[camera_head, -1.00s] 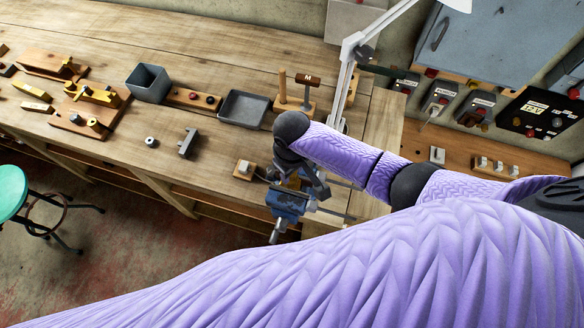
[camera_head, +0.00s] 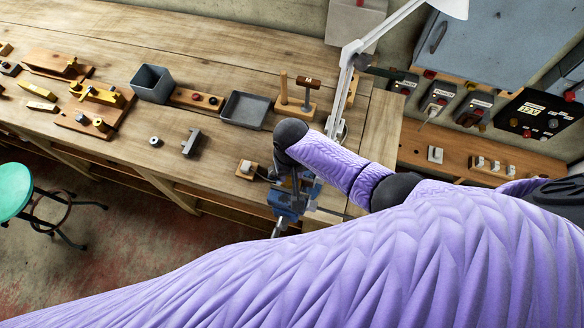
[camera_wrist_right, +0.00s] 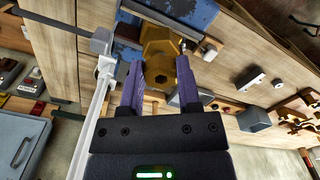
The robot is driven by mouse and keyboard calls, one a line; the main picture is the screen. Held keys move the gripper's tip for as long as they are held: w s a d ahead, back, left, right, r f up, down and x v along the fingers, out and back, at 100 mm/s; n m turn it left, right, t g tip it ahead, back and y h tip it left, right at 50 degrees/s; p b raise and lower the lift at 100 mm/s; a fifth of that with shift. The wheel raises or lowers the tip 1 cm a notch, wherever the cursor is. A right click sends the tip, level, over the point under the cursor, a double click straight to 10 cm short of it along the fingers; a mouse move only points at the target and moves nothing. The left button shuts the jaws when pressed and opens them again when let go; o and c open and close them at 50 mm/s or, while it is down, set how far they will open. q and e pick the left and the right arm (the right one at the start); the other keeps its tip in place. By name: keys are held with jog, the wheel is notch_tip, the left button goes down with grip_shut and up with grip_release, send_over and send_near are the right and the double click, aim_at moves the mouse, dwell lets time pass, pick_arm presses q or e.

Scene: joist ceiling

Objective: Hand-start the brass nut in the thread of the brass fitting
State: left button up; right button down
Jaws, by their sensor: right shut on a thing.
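In the right wrist view the brass nut (camera_wrist_right: 160,74), a hexagon with a dark hole, sits between the two purple fingers of my right gripper (camera_wrist_right: 160,80), which is shut on it. The brass fitting (camera_wrist_right: 160,36) is directly beyond the nut, in line with it, at the blue vise (camera_wrist_right: 190,12). Whether any thread is engaged cannot be told. In the head view the blue vise (camera_head: 288,200) stands at the bench's front edge, and my right arm hides the nut, the fitting and most of the gripper. My left gripper is in neither view.
The wooden bench (camera_head: 215,60) holds a grey bin (camera_head: 152,84), a shallow grey tray (camera_head: 245,108), a small wooden block with a switch (camera_head: 247,169) and a grey bracket (camera_head: 191,142). A lamp arm (camera_head: 345,75) rises behind my right arm. A green stool (camera_head: 14,190) stands left.

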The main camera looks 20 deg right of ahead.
jog(key=shift+r+m, duration=0.1)
jog(key=shift+m, duration=0.3)
jog(key=shift+a+m+p, duration=0.15)
jog(key=shift+m+p, duration=0.35)
jog(key=shift+m, duration=1.1)
jog(key=shift+m, duration=0.3)
jog(key=shift+a+m+p, duration=0.1)
jog(key=shift+m+p, duration=0.2)
jog(key=shift+m, duration=1)
